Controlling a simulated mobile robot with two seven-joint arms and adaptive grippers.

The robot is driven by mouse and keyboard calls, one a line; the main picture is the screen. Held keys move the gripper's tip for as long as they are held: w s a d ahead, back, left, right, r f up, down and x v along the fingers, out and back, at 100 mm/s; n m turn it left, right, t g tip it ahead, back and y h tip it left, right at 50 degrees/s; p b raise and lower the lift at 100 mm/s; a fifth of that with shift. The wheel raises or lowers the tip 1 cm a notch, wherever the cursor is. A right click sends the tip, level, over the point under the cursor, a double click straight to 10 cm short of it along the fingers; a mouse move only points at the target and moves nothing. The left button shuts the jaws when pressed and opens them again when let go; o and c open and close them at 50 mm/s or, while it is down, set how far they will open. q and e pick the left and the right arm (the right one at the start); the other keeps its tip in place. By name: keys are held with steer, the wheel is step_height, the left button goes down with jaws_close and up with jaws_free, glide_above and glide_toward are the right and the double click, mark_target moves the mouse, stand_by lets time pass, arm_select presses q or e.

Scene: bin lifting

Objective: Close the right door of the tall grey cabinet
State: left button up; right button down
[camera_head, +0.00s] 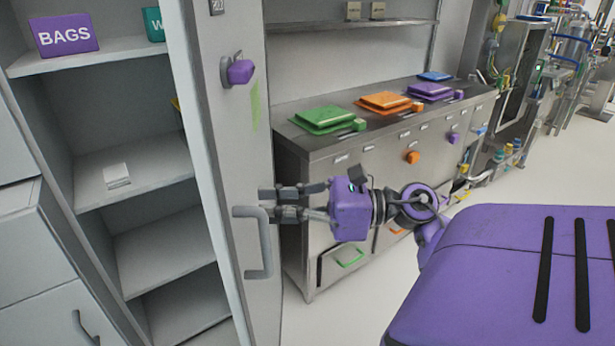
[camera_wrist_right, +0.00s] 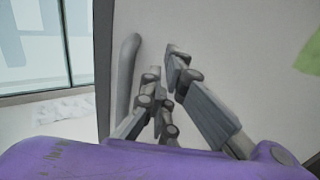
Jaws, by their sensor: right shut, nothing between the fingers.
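The tall grey cabinet (camera_head: 155,172) stands at the left in the head view. Its right door (camera_head: 222,130) is open and stands out from the cabinet, so the shelves show. The door has a grey bar handle (camera_head: 266,245) low on its outer face and a purple knob higher up. My right gripper (camera_head: 268,203) is at the door's outer face, by the upper part of the handle. Its fingers are shut with nothing between them. In the right wrist view the fingers (camera_wrist_right: 162,63) point at the door face beside the handle (camera_wrist_right: 126,80); contact cannot be told. My left gripper is not in view.
A purple BAGS box (camera_head: 66,35) and a small white item (camera_head: 117,176) are on the cabinet shelves. A steel counter (camera_head: 320,160) with green, orange, purple and blue lids stands behind my right gripper. Pale floor (camera_head: 540,170) is clear at the right.

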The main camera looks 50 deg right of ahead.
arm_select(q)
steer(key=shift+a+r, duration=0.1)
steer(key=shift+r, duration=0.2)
arm_select(e)
steer(key=shift+x, duration=1.4)
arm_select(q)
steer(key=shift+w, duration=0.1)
